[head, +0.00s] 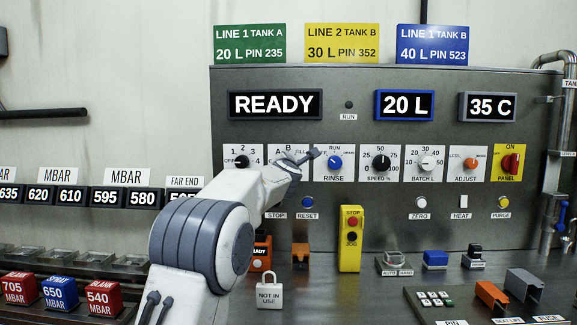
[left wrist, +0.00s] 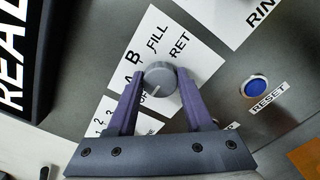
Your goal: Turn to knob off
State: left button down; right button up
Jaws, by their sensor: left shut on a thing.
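The selector knob (left wrist: 158,75) is a round grey knob on a white plate marked A, B, FILL, RET and a partly covered OFF. My left gripper (left wrist: 160,84) is shut on it, one purple finger on each side. A pale mark on the knob appears to face the partly covered OFF lettering. In the head view my left arm reaches up to the panel, and my left gripper (head: 303,158) is at this plate, between the 1-2-3-4 knob and the RINSE knob; it hides the grey knob there. My right gripper is not in view.
The black 1-2-3-4 knob (head: 242,162) and blue RINSE knob (head: 335,162) flank the gripper closely. A blue RESET button (head: 308,202) sits below. The READY display (head: 275,104) is above. A yellow STOP/JOG box (head: 350,240) stands below right.

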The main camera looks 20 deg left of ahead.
pick_arm(q)
jog(key=shift+a+f, duration=0.1)
jog(key=shift+a, duration=0.05)
dwell(0.3)
jog(key=shift+c, duration=1.5)
grip_release()
jog(key=b+v, duration=0.3)
jog(key=v, duration=0.7)
jog(key=shift+s, duration=0.25)
